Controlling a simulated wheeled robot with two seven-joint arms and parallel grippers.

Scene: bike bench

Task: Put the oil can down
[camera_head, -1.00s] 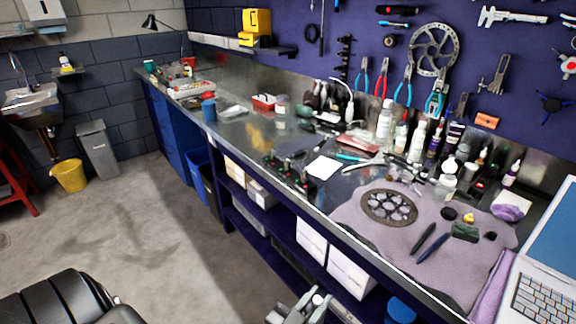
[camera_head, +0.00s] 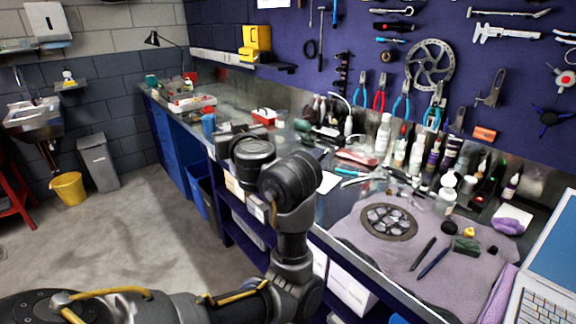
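My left arm reaches in from the lower left and bends up over the front edge of the bench. My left gripper (camera_head: 226,133) is at its far end, above the bench, mostly behind the dark wrist links. Its fingertips are hidden, so I cannot tell whether it is open or shut, or whether it holds anything. I cannot make out an oil can for certain; if it is at the gripper, my wrist hides it. The metal bench top (camera_head: 240,91) shows behind the gripper. My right gripper is not in view.
A lilac mat (camera_head: 355,228) with a sprocket (camera_head: 389,222) and small tools lies on the right, beside a laptop (camera_head: 548,262). Several bottles stand along the back. A red bin (camera_head: 264,117) and a blue cup (camera_head: 208,124) stand farther left.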

